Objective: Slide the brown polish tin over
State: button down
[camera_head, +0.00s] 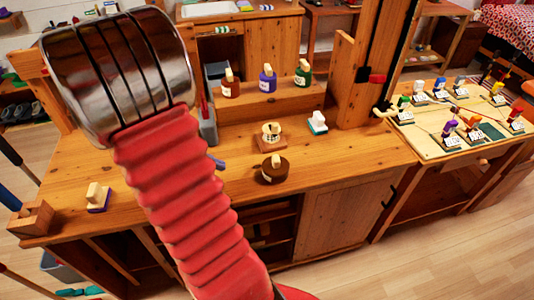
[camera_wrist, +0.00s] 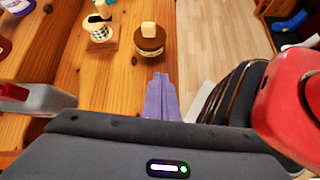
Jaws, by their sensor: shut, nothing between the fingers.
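The brown polish tin (camera_head: 274,171) stands upright on the wooden bench top, near the front edge. It is round and dark, with a pale block-like knob on its lid and a small pale label. In the wrist view the tin (camera_wrist: 150,45) is at top centre, just beyond my fingertips. My gripper (camera_wrist: 160,80) has purple fingers, shut together with nothing between them, and a gap shows between them and the tin. In the head view my arm hides most of the gripper; a bluish tip shows left of the tin.
A grey holder (camera_head: 208,127) stands left. Bottles line a raised shelf (camera_head: 290,98). Bare bench lies right of the tin.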

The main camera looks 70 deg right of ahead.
jog(key=s+d+f+n+g, duration=0.1)
jog(key=s+d+f+g, duration=0.1)
jog(key=d, duration=0.3)
jog(key=shift+s+f, duration=0.4)
jog(key=shift+s, duration=0.25)
jog(key=shift+s, duration=0.15)
